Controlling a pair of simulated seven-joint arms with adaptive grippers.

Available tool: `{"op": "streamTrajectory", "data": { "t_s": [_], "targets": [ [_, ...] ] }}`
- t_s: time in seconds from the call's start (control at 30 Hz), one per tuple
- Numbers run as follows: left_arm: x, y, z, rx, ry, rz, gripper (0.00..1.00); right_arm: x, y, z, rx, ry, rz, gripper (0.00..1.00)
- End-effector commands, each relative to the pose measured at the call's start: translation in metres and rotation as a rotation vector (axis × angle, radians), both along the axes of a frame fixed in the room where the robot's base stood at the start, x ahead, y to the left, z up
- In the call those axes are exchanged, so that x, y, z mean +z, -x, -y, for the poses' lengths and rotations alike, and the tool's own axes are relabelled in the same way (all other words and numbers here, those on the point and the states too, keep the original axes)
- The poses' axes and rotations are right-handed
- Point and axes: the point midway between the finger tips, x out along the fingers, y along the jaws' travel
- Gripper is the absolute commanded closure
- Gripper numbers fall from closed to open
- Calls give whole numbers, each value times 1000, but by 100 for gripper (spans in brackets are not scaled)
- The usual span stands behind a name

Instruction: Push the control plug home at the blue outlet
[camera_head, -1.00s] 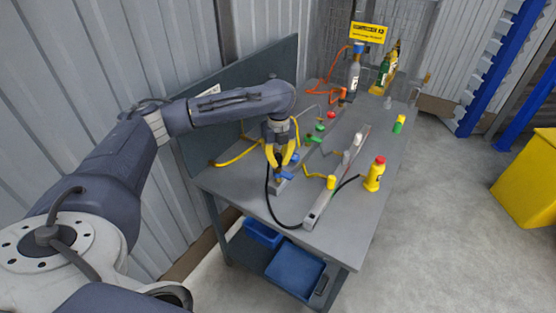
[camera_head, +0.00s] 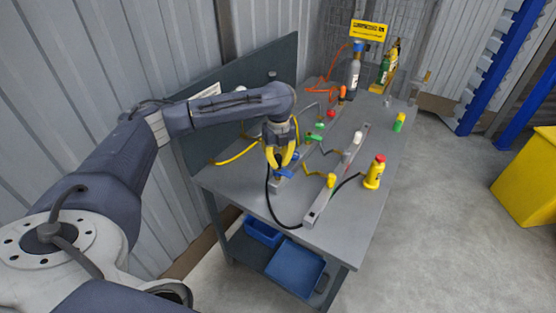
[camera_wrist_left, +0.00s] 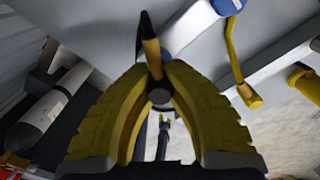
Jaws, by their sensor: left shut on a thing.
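My left gripper (camera_head: 281,167) has yellow fingers shut on the control plug, over the near end of the grey manifold (camera_head: 274,188). Most of the plug is hidden between the fingers; in the left wrist view a dark-tipped, yellow-brown part (camera_wrist_left: 151,50) shows beyond the fingertips (camera_wrist_left: 160,95). A black cable (camera_head: 272,210) loops from the gripper to the light rail. The blue outlet (camera_head: 287,172) is at the fingertips, partly covered by them. I cannot tell how deep the plug sits. My right gripper is not in view.
Green (camera_head: 314,138) and red (camera_head: 331,113) fittings stand farther along. A yellow hose (camera_head: 236,155) lies to the left.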

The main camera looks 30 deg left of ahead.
Motion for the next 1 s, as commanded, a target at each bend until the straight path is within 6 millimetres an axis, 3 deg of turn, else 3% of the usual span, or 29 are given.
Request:
{"op": "streamTrajectory", "data": {
  "t_s": [0.47, 0.5, 0.67, 1.0],
  "targets": [
    [-5, 1, 0, 0, 0, -2, 100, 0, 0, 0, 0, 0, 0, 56],
    [-5, 1, 0, 0, 0, -2, 86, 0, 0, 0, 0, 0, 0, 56],
    [-5, 1, 0, 0, 0, -1, 68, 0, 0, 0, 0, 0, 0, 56],
    [-1, 0, 0, 0, 0, 0, 67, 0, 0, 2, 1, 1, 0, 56]
  ]
}}
